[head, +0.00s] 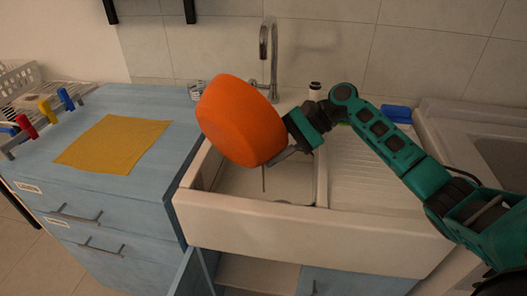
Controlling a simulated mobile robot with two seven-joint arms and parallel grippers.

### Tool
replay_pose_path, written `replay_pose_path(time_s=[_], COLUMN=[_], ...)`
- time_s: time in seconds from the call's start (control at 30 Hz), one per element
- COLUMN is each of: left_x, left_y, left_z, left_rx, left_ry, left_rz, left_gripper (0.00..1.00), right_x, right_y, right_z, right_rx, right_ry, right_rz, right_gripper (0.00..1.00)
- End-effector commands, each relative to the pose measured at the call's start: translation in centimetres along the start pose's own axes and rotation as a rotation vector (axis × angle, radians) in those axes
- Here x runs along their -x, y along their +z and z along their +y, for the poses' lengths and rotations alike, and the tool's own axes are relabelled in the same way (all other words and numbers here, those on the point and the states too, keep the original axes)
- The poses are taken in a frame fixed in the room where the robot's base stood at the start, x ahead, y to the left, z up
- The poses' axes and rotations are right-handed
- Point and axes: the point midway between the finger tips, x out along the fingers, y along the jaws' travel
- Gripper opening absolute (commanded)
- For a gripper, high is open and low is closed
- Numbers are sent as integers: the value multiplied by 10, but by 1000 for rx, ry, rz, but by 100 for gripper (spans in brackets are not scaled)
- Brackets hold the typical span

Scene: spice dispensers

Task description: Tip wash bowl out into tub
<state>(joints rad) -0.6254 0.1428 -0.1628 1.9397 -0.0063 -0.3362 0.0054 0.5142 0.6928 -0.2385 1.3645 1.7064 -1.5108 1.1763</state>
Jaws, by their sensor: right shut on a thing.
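An orange wash bowl (238,122) is held up over the left part of the white sink tub (250,228). The bowl is strongly tilted, with its underside and outer wall toward me; its inside is hidden. My right gripper (284,150) comes in from the right and is shut on the bowl's lower right edge. A thin dark streak or rod (263,180) shows just below the bowl; I cannot tell what it is. My left gripper is not in view.
A chrome faucet (268,45) rises behind the bowl. A yellow cloth (115,143) lies on the blue counter (165,100) to the left. A ribbed drainboard (365,180) lies right of the basin. A blue item (397,113) sits at the back right.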

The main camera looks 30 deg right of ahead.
Motion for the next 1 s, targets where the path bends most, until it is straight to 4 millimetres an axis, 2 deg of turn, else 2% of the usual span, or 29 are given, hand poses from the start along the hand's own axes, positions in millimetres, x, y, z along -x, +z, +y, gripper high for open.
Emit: replay_pose_path(time_s=[1.0], left_x=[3], left_y=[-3], left_z=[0], left_rx=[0], left_ry=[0], left_rz=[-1], left_gripper=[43], right_x=[13], right_y=[-6], right_z=[-5], right_rx=[-46], right_ry=[-38], right_rz=[-96], right_gripper=[0])
